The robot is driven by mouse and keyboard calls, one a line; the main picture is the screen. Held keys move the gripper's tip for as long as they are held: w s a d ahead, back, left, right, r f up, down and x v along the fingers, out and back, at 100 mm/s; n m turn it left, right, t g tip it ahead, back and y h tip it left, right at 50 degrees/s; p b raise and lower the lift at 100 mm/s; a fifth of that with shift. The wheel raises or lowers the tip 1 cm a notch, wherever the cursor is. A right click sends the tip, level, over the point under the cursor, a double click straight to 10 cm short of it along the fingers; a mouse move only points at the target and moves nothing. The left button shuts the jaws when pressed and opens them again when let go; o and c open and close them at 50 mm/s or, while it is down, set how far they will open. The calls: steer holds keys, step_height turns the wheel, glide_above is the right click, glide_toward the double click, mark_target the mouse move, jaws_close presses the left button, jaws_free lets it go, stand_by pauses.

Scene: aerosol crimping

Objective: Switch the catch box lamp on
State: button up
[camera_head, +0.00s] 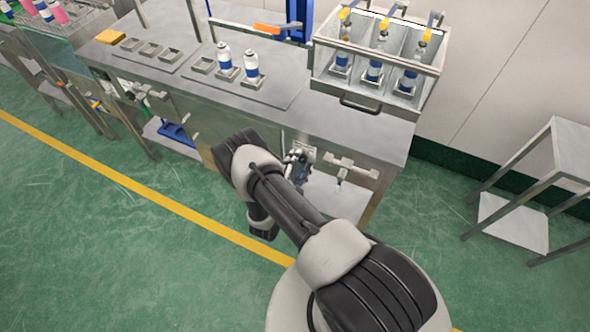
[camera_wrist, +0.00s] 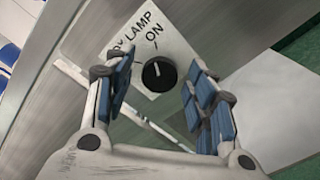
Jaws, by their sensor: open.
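A round black knob (camera_wrist: 159,74) sits on a pale label plate (camera_wrist: 178,48) in the wrist view. The plate reads "LAMP" and "ON"; my left finger hides the start of the wording. The knob carries a short light mark, and I cannot tell for certain which position it is set to. My gripper (camera_wrist: 160,80) is open, with one blue-padded finger on each side of the knob and gaps to it.
A clear-walled box (camera_head: 375,96) with several cans stands on the bench's right end. Two white-blue cans (camera_head: 251,66) stand in holders farther left. Small fittings (camera_head: 352,168) project from the bench front right of the plate. A metal side table (camera_head: 575,150) stands at right.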

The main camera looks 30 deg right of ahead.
steer(key=v, duration=1.1)
steer(key=shift+s+a, duration=0.25)
steer(key=shift+s, duration=0.05)
steer(key=s+d+r+m+g+y, duration=0.15)
steer(key=r+m+g, duration=0.45)
steer(key=r, duration=0.7)
steer(key=s+d+r+m+g, duration=0.3)
steer(key=r+m+g, duration=0.3)
steer(key=r, duration=0.8)
steer(key=s+a+r+m+t+y, duration=0.1)
steer(key=s+a+r+t+y, duration=0.2)
steer(key=s+r+y, duration=0.3)
steer(key=s+a+r+m+t+y, duration=0.1)
steer(key=s+a+r+t+y, duration=0.1)
steer(key=s+a+r+y, duration=0.4)
step_height(320, 180, up, 3)
steer(key=shift+s+a+r+t+y, duration=0.15)
steer(key=shift+s+a+t+y, duration=0.2)
steer(key=shift+s, duration=0.6)
